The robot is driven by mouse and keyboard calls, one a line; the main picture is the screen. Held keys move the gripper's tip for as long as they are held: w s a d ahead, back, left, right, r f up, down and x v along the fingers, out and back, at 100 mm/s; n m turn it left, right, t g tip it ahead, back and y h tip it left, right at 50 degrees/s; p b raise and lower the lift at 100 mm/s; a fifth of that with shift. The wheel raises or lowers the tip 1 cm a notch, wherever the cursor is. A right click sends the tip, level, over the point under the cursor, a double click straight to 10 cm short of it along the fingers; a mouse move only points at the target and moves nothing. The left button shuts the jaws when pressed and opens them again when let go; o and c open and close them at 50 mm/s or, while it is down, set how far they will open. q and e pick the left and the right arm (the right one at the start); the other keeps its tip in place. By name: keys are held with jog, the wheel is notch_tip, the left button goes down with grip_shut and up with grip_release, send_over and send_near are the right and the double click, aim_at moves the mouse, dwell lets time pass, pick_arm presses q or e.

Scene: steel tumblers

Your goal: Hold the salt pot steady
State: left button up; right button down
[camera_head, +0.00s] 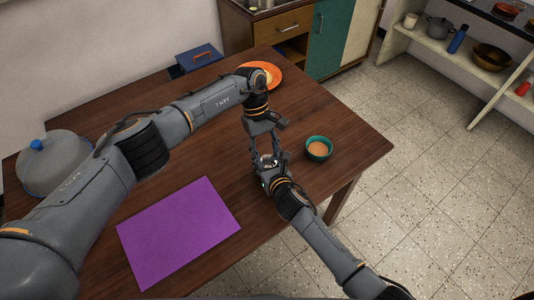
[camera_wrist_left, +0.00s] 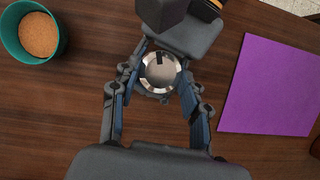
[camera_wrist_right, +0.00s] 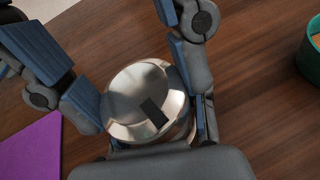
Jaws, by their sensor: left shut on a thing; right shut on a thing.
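The salt pot appears to be the small round shiny steel pot (camera_wrist_left: 160,73) with a dark patch on its top. It is upright at the right part of the table, and in the right wrist view (camera_wrist_right: 140,100) it shows large between fingers. In the head view it is mostly hidden by my grippers. My left gripper (camera_head: 264,152) reaches down from the far side and is shut on it, with fingers on both sides. My right gripper (camera_head: 269,172) comes from the near side and is also shut on it. Whether its base touches the table is hidden.
A teal bowl (camera_head: 319,148) with brownish contents stands right of the pot. A purple mat (camera_head: 180,230) lies front left.

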pick_arm(q)
jog(key=shift+s+a+n+t+h, duration=0.1)
jog(key=shift+n+t+h, duration=0.35)
jog(key=shift+n, duration=1.05)
jog(key=o, duration=1.2)
jog(key=shift+c, duration=0.2)
jog(key=v, duration=1.2)
